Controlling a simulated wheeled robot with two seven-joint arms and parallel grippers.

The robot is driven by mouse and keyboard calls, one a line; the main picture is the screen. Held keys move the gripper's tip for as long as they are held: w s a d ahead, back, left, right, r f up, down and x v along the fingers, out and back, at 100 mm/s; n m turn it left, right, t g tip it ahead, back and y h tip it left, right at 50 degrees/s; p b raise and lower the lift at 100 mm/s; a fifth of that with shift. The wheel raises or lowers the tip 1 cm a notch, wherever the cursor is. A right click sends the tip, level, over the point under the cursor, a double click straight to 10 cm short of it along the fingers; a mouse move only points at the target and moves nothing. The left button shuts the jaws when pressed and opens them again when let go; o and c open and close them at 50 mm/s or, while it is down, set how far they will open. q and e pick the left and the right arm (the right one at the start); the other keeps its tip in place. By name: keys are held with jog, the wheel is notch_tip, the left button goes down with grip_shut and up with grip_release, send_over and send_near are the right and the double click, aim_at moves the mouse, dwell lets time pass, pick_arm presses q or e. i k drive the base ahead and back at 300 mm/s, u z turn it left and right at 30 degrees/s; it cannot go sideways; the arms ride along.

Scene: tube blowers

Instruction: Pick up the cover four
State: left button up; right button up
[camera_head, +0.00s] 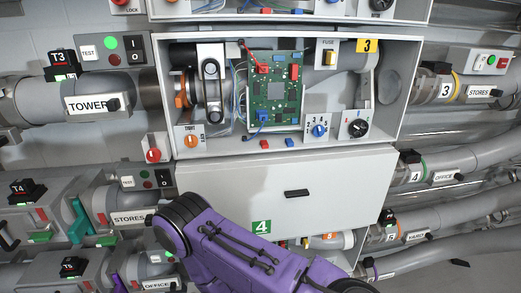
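Cover four is a flat light-grey panel (345,187) with a dark handle (296,193) and a green label with a white 4 (261,226). It sits in the middle of the head view, just below the open box marked 3. A purple and black arm of mine crosses in front of its lower left part and hides that area. I see no gripper fingers, and nothing is seen holding the cover's handle.
The open box (400,85) above holds a green circuit board (274,85), a knob and a grey pipe. Below the cover, more pipes show.

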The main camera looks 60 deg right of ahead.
aim_at(284, 198)
jog(key=z, duration=2.15)
jog(key=i, duration=0.1)
jog(key=u, duration=0.05)
jog(key=k, duration=0.5)
jog(key=z, duration=1.95)
jog(key=i, duration=1.3)
jog(key=u, duration=1.95)
